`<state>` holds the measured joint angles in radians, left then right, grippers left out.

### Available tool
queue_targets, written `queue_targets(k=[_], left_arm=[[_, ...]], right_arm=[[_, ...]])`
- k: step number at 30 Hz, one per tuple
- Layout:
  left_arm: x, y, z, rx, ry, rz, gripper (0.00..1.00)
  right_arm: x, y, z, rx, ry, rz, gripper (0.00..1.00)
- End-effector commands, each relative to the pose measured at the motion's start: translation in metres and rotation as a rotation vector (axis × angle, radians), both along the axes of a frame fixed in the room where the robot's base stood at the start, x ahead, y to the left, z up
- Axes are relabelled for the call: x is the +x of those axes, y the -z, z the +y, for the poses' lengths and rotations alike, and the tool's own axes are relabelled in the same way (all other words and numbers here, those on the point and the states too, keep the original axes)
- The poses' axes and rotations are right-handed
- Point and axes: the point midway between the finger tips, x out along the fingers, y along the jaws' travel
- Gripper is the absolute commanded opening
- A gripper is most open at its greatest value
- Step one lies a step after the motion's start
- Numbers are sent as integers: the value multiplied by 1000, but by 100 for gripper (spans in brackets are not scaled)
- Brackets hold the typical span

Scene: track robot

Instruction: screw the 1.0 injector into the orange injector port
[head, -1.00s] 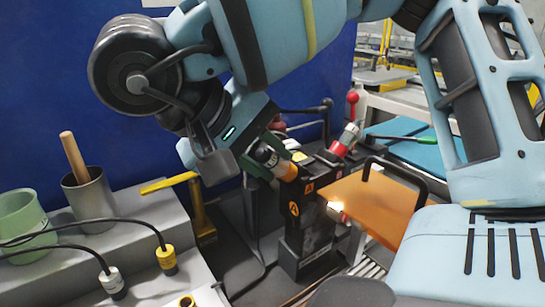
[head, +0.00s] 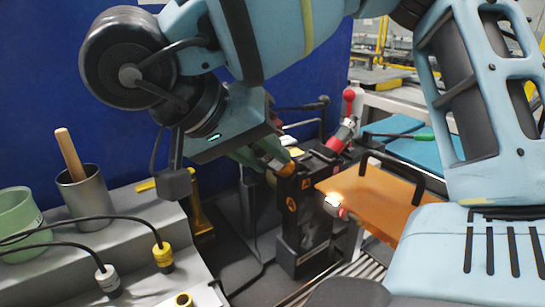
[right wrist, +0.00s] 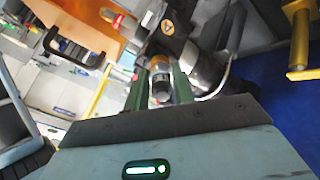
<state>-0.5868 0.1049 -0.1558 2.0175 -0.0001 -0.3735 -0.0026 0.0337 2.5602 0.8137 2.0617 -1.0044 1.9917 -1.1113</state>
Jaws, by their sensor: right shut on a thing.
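My right gripper (head: 258,160) comes in from above in the head view. Its green fingers are shut on a dark cylindrical injector (right wrist: 160,88), mostly hidden by the fingers in the head view. The injector points at the orange injector port (head: 284,169) on the left top of a black stand (head: 305,220). Its end appears to be at the port; how deep it sits cannot be told, and no label is legible. In the right wrist view the injector shows between the two fingers (right wrist: 160,85). My left gripper is not in view.
A second injector (head: 343,134) stands in a red port on the stand's right. An orange board (head: 370,200) with a black handle is at right. A grey ledge at left holds a cup (head: 85,197) with a wooden handle, a green pot (head: 18,225) and cabled connectors (head: 163,256).

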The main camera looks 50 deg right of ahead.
Motion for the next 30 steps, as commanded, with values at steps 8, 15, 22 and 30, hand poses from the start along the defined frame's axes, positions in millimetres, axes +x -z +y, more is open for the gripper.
queue_targets(k=[8, 15, 22, 30], left_arm=[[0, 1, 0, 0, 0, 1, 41], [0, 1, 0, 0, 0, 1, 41], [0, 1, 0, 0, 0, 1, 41], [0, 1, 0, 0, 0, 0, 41]], right_arm=[[-7, -1, 1, -72, 228, -181, 0], [-7, -1, 1, -105, 344, -293, 0], [-7, -1, 1, -107, 349, -299, 0], [-6, -1, 1, -109, 360, -308, 48]])
